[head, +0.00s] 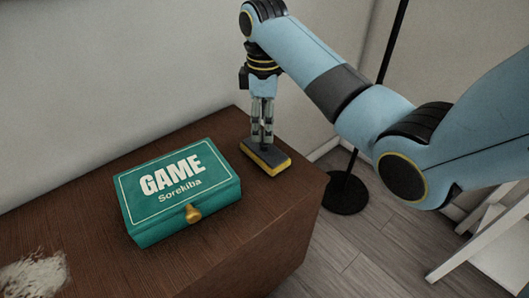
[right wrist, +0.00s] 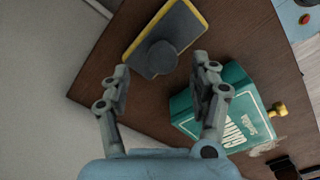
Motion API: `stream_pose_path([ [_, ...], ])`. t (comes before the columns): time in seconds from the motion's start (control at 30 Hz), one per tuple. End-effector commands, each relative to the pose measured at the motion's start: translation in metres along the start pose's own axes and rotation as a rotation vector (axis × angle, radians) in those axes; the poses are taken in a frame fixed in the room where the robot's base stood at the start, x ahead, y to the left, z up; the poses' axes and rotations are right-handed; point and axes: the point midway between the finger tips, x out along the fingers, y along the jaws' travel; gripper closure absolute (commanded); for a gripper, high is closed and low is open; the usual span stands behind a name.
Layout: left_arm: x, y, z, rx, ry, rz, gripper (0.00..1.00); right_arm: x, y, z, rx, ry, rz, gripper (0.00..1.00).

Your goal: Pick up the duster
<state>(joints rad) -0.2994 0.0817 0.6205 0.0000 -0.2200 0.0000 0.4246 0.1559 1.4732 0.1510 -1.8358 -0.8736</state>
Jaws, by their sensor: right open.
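The duster (head: 272,163) is a dark grey block with a yellow edge, lying flat on the wooden cabinet top near its back right corner. In the right wrist view the duster (right wrist: 180,32) shows a rounded dark knob on top. My right gripper (head: 262,140) points down just over the duster. In the right wrist view my right gripper (right wrist: 162,66) is open, its fingers apart on either side of the knob's near end. Nothing is between the pads. Whether the fingertips touch the duster cannot be told. My left gripper is not in view.
A green game box (head: 180,190) with a gold clasp lies left of the duster, a small gap away. A white frayed patch (head: 35,275) is at lower left. A black stand base (head: 345,193) is on the floor at right.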

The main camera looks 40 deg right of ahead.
Motion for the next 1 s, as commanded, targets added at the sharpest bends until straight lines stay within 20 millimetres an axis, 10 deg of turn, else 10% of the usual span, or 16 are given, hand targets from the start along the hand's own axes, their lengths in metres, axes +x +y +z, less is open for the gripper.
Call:
stream_pose_path([
  [0.43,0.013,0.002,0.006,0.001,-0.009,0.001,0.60,0.037,-0.003,0.001,0.000,0.000,0.000,0.38],
  [1.0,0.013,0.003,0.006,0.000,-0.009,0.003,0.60,0.037,-0.003,0.001,0.001,-0.001,0.000,1.00],
])
